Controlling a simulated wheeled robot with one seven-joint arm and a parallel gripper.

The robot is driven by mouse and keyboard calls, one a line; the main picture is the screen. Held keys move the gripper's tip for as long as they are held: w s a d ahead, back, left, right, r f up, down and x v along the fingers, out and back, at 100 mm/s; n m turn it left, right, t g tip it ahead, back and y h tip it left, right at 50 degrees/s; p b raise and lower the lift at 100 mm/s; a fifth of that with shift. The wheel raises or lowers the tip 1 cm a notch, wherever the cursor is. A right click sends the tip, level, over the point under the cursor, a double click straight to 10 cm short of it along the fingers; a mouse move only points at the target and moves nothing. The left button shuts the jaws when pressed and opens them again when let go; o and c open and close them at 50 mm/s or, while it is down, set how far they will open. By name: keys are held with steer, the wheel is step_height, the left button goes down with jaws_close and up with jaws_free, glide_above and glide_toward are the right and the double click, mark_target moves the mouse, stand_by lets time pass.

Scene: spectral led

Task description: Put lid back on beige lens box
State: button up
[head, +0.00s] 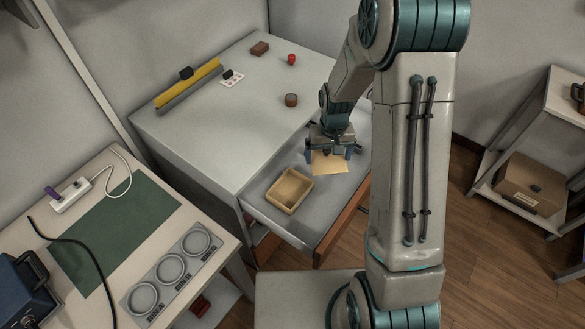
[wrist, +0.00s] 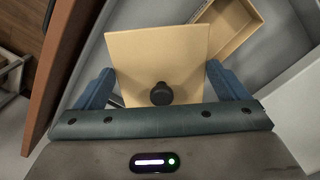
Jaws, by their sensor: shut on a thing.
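The beige lens box (head: 289,190) sits open and empty in the pulled-out drawer. One end of it shows at the top right of the wrist view (wrist: 228,28). The lid (head: 329,163) is a flat beige square with a dark round knob (wrist: 161,94), seen from above in the wrist view (wrist: 155,50). My gripper (head: 330,148) is shut on the lid at its knob side and holds it in the drawer area, behind and right of the box. The lid and box are apart. The exact finger contact is hidden in the wrist view.
The open drawer (head: 256,189) has a wooden front (head: 342,217) facing the floor. The cabinet top (head: 215,125) above holds a yellow bar (head: 188,84), a brown cylinder (head: 291,100) and small items. A workbench with a green mat (head: 120,227) stands at left.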

steer(key=s+a+f+n+b, duration=0.3)
steer(key=a+f+b, duration=0.3)
steer(key=a, duration=0.4)
steer(key=shift+s+a+f+b, duration=0.1)
steer(key=shift+f+b, duration=2.4)
steer(key=shift+b, duration=0.3)
steer(key=shift+f, duration=0.15)
steer(key=o, duration=0.6)
step_height(320, 180, up, 7)
steer(key=p, duration=0.4)
steer(key=shift+p, duration=0.3)
stand_by(0.3)
